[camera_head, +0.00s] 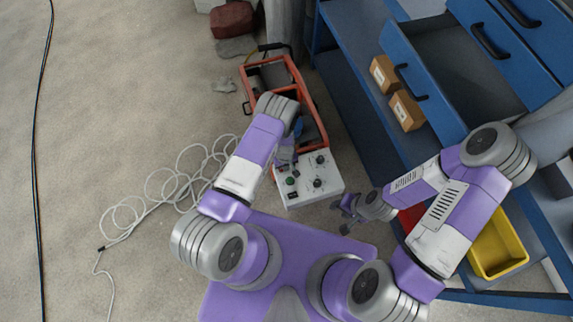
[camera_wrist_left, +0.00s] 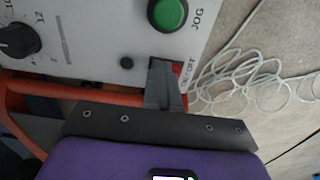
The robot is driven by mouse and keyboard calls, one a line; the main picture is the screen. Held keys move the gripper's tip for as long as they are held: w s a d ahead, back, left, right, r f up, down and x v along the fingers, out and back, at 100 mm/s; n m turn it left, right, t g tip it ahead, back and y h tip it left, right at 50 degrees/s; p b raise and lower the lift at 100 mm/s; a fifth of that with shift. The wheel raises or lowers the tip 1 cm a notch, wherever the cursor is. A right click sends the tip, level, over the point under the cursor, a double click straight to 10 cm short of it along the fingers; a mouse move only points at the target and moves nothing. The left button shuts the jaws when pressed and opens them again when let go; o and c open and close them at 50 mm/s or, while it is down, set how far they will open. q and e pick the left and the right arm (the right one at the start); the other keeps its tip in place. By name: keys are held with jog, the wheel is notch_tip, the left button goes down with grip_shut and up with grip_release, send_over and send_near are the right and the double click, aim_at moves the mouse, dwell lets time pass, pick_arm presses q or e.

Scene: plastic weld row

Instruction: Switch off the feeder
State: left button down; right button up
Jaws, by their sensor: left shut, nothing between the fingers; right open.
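The feeder is an orange-framed unit (camera_head: 312,103) with a white control panel (camera_head: 328,188) at its near end, standing on the floor. The panel carries several dark knobs and green buttons. In the left wrist view, a green JOG button (camera_wrist_left: 168,13), a black dial (camera_wrist_left: 18,40) and a red switch (camera_wrist_left: 183,76) marked with ON/OFF lettering show. My left gripper (camera_wrist_left: 166,88) is shut and empty, its tips right beside the red switch and partly covering it. I cannot tell whether they touch, or the switch's position. My right gripper (camera_head: 345,213) is open and empty, right of the panel.
A blue cabinet (camera_head: 352,110) with open drawers stands at the right, with small brown boxes (camera_head: 406,110) in it. A yellow bin (camera_head: 497,247) sits at lower right. White cable (camera_head: 160,190) lies coiled left of the panel. The floor further left is mostly clear.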

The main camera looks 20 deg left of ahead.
pick_arm(q)
jog(key=shift+s+a+f, duration=0.15)
jog(key=shift+s+a, duration=0.05)
jog(key=shift+a, duration=0.25)
jog(key=shift+s+a+f, duration=0.15)
jog(key=shift+s+a, duration=0.05)
jog(key=shift+a, duration=0.2)
jog(key=shift+r+p, duration=0.25)
jog(key=shift+p, duration=0.05)
jog(key=r+p, duration=0.2)
jog(key=d+r+p, duration=0.1)
jog(key=r, duration=0.1)
jog(key=shift+w+d+r, duration=0.1)
jog(key=shift+w, duration=0.15)
notch_tip(320, 180, up, 10)
jog(key=p, duration=0.2)
jog(key=shift+p, duration=0.35)
jog(key=shift+d, duration=0.1)
